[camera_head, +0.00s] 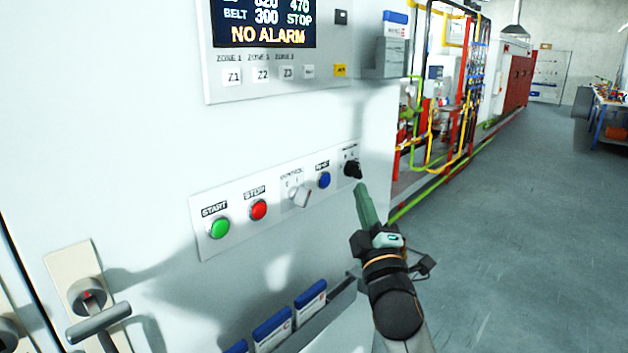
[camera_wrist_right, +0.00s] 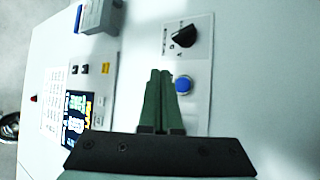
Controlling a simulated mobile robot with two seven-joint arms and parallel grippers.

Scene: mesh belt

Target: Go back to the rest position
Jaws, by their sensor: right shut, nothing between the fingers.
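My right gripper (camera_head: 362,190) is in front of the white cabinet, just below the black selector knob (camera_head: 353,168) at the right end of the button strip. In the right wrist view its two green fingers (camera_wrist_right: 158,75) are together with nothing between them. The black knob (camera_wrist_right: 184,37) and the blue button (camera_wrist_right: 183,84) show beyond and beside the fingertips there. Whether the fingertips touch the panel I cannot tell. My left gripper is not in view.
The strip also has a green button (camera_head: 219,228), a red button (camera_head: 258,210) and a grey selector (camera_head: 299,196). A display (camera_head: 265,22) reads "NO ALARM". A handle (camera_head: 98,322) sticks out at lower left. Open floor (camera_head: 530,220) lies to the right.

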